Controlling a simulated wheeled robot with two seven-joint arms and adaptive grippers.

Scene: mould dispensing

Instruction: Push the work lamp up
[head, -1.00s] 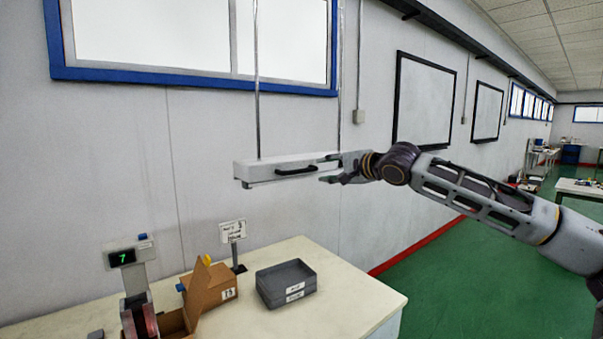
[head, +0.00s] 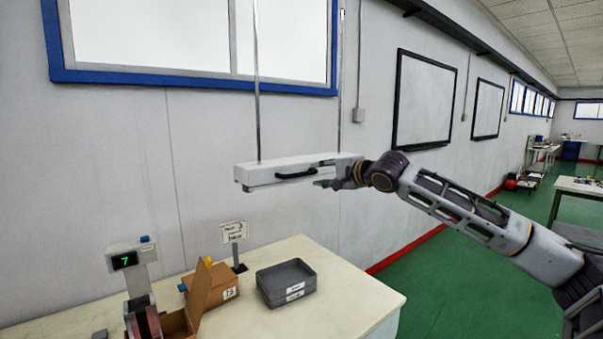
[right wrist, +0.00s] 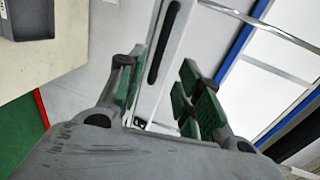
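The work lamp (head: 262,175) is a long white bar hanging level from two thin cables, above the back of the bench. It has a black handle (head: 296,174) on its front face. My right gripper (head: 321,173) is at the lamp's right end, one finger near its top edge and the other below it. In the right wrist view the green-padded fingers (right wrist: 160,88) are spread apart. The white lamp bar (right wrist: 174,52) with its dark handle (right wrist: 164,42) shows between and beyond them; contact is unclear. My left gripper is out of view.
Below, the bench (head: 345,305) carries a grey tray (head: 286,284), a cardboard box (head: 215,288), a small sign (head: 233,232) and a device with a green display (head: 125,261). Free air surrounds the lamp.

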